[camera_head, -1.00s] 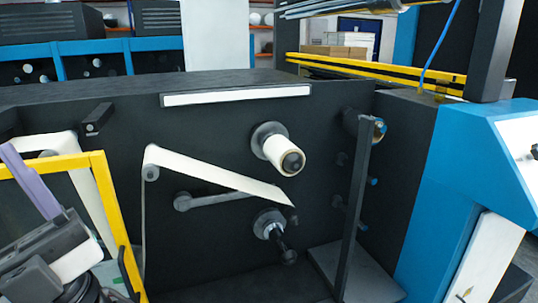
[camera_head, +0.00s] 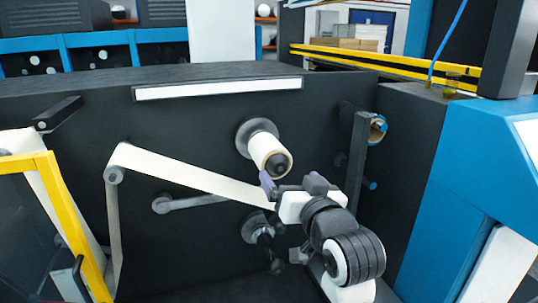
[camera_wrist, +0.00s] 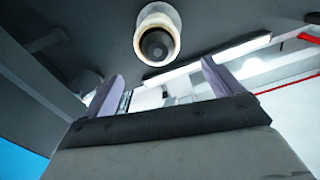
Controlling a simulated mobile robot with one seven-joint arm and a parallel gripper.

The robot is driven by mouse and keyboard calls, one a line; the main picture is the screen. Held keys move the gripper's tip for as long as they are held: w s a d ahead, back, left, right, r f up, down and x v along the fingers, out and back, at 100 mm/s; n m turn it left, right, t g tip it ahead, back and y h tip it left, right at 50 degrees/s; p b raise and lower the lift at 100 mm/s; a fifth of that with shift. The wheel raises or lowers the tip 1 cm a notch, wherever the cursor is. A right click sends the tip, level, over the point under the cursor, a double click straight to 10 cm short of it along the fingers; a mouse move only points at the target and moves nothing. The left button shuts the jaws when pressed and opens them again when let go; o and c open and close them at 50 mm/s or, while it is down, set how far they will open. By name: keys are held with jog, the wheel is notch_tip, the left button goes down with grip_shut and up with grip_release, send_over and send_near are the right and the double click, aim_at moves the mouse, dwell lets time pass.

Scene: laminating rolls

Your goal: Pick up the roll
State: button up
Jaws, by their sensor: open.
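A cream-white roll (camera_head: 267,152) with a dark core sits on the upper spindle of the dark machine panel. In the wrist view the roll (camera_wrist: 151,24) shows end-on at the top, beyond and above the fingertips. My gripper (camera_head: 272,188) is just below and in front of the roll in the head view, with purple fingers. In the wrist view my gripper (camera_wrist: 160,75) has its two fingers spread wide with nothing between them. Whether a finger touches the roll cannot be told.
A white web strip (camera_head: 190,173) slants across the panel to behind my gripper. A lower black spindle (camera_head: 262,236) holds no roll. A dark upright bar (camera_head: 356,165) stands right of the roll. A yellow-framed guard (camera_head: 72,225) is at left.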

aim_at(280, 165)
jog(key=p+x, duration=0.1)
jog(key=x, duration=0.6)
jog(key=shift+s, duration=0.1)
jog(key=shift+f+p+x, duration=0.15)
jog(key=shift+p+x, duration=0.5)
jog(key=shift+x, duration=0.75)
jog(key=shift+f+p+x, duration=0.15)
jog(key=shift+p+x, duration=0.45)
jog(key=shift+x, duration=0.8)
jog(key=shift+d, duration=0.1)
jog(key=shift+c, duration=0.2)
jog(key=c, duration=1.1)
jog(key=shift+b, duration=0.45)
jog(key=shift+c, duration=0.2)
jog(key=shift+s+d, duration=0.15)
jog(key=shift+s, duration=0.2)
jog(key=b+v, duration=0.6)
jog(key=v, duration=1.1)
jog(key=shift+s+r, duration=0.15)
jog(key=shift+r, duration=0.05)
